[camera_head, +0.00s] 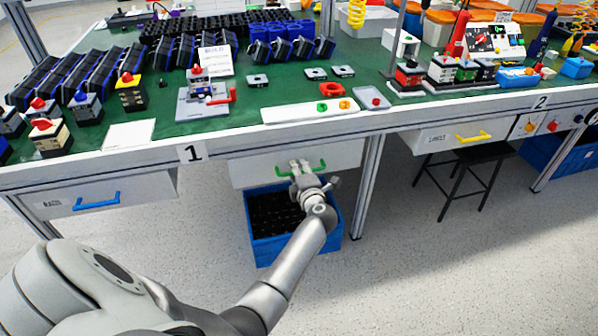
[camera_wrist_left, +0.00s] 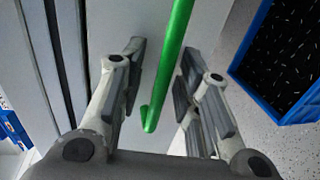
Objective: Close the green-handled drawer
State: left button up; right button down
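The drawer with the green handle has a pale grey front (camera_head: 250,173) below the table's front edge. I cannot tell how far it stands out. Its green handle (camera_head: 317,169) is partly hidden by my left gripper (camera_head: 300,167), which is at the middle of the drawer front. In the left wrist view the green handle (camera_wrist_left: 168,70) runs between the two spread fingers of my left gripper (camera_wrist_left: 160,62). I see a gap on each side of the handle, so the fingers do not close on it. My right gripper is out of view.
A blue crate (camera_head: 331,222) stands on the floor under the drawer, and it also shows in the left wrist view (camera_wrist_left: 244,68). A blue-handled drawer (camera_head: 150,185) is at left, a yellow-handled drawer (camera_head: 430,140) at right. A table leg (camera_head: 367,190) stands right of the green-handled drawer.

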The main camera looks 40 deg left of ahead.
pick_arm(q)
jog(key=shift+s+d, duration=0.2)
jog(key=shift+d, duration=0.05)
jog(key=v, duration=0.7)
jog(key=shift+w, duration=0.1)
